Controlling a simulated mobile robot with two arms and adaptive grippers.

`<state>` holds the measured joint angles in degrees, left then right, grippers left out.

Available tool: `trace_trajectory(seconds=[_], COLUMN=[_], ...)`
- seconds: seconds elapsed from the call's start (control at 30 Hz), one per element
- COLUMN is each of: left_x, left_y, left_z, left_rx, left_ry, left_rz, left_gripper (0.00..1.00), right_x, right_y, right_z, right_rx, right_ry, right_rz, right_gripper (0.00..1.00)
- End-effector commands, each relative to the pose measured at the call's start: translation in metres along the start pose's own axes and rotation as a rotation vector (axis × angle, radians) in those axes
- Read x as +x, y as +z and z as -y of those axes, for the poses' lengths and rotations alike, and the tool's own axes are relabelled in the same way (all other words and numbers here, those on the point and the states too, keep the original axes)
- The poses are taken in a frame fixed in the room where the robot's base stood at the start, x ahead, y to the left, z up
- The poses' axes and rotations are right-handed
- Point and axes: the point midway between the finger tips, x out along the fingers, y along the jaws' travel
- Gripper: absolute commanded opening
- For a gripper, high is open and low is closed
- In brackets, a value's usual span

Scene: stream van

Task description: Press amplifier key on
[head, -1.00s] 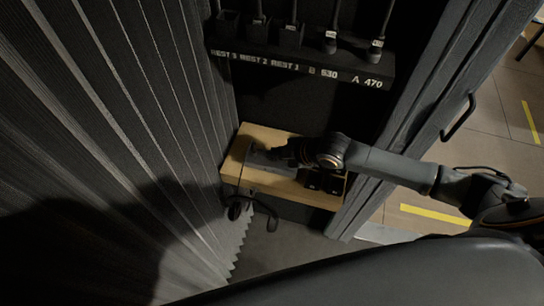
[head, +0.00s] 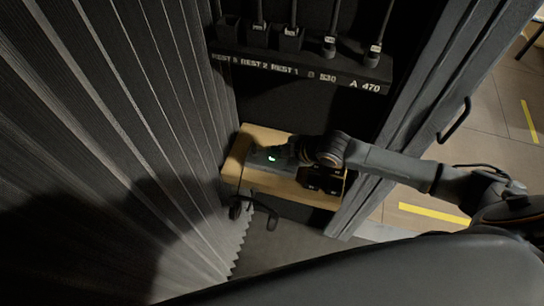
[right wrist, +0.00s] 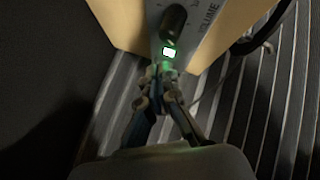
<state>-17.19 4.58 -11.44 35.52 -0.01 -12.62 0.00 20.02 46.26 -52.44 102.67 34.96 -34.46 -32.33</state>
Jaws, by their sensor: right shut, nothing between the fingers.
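The amplifier (head: 262,163) is a dark grey box on a wooden shelf, and a small green light glows on it in the head view. In the right wrist view its grey panel (right wrist: 200,45) shows the word VOLUME, a dark knob (right wrist: 174,20) and a lit white-green key (right wrist: 169,52) below the knob. My right gripper (head: 284,153) is shut and empty at the amplifier. In the wrist view its fingertips (right wrist: 162,70) are right beside the lit key; I cannot tell whether they touch it. My left gripper is out of view.
The wooden shelf (head: 235,163) also holds dark boxes (head: 322,180) at its right. Black headphones (head: 262,212) hang below its front. A labelled rack (head: 300,67) with several upright handles is above. A ribbed wall (head: 110,120) stands close on the left, a door frame on the right.

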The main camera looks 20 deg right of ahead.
Motion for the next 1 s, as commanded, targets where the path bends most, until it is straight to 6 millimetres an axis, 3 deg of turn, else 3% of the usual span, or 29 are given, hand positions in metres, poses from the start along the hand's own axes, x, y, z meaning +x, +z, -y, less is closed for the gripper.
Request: trace_trajectory(seconds=[0.57, 0.9, 1.0], left_x=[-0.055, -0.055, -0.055], left_y=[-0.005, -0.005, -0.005], left_z=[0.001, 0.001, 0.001], left_rx=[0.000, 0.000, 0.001], left_ry=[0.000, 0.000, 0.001], left_rz=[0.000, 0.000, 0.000], left_gripper=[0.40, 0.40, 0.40], right_x=[-0.041, -0.041, -0.040], right_y=[-0.029, -0.030, -0.038], right_z=[-0.029, -0.029, -0.021], right_rx=[-0.001, 0.000, 0.015], right_ry=[0.000, 0.000, -0.009], right_rz=[0.000, 0.000, -0.007], right_gripper=[0.00, 0.00, 0.00])
